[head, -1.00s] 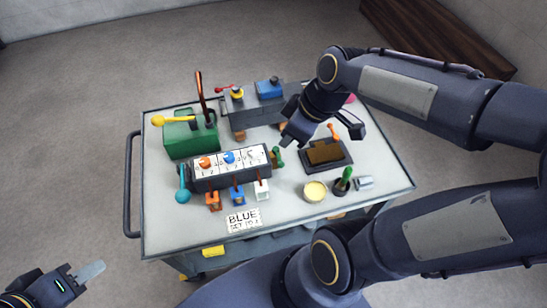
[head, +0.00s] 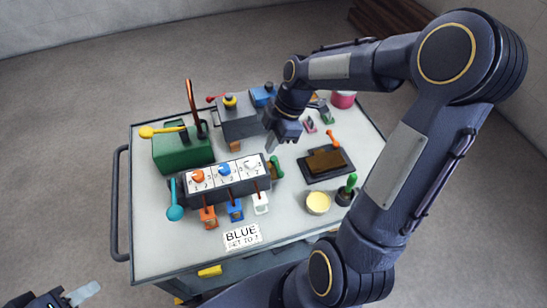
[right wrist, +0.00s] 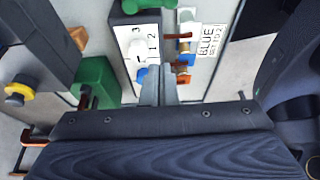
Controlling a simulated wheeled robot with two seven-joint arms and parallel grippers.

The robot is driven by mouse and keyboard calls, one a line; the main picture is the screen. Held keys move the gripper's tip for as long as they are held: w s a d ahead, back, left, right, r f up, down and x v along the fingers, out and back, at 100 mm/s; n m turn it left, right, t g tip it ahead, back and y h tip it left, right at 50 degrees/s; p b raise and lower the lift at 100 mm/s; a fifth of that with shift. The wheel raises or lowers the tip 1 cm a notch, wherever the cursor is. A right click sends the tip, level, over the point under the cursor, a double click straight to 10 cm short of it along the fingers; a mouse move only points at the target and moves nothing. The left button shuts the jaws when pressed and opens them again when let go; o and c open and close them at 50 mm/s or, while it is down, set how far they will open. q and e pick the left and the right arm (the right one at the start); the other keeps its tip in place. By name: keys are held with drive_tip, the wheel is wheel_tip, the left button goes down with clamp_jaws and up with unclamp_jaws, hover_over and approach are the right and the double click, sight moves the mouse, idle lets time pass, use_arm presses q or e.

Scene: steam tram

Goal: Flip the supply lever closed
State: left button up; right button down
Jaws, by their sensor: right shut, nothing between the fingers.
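No lever is marked as the supply lever in legible writing. A yellow-knobbed lever (head: 147,132) lies sideways on the green box (head: 180,152), beside a tall copper-coloured lever (head: 191,100).
The dial panel (head: 224,186) has orange, blue and white knobs, with small coloured levers in front. A card (right wrist: 210,42) reads "BLUE SET TO 2". A dark tray (head: 325,164), cream round pot (head: 318,203) and green-handled item (head: 350,186) stand right. My right arm covers the right front.

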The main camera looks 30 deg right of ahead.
drive_tip(key=b, duration=0.2)
approach(268, 174)
drive_tip(key=a+f, duration=0.2)
drive_tip(key=w+a+f, duration=0.1)
drive_tip(key=a+f, duration=0.2)
drive_tip(key=shift+a+f, duration=0.15)
drive_tip(key=shift+a, duration=0.05)
drive_tip(key=d, duration=0.3)
drive_tip(key=shift+s+d+f, duration=0.15)
drive_tip(key=shift+s+f, duration=0.05)
drive_tip(key=shift+s, duration=0.05)
drive_tip(key=shift+d, duration=0.35)
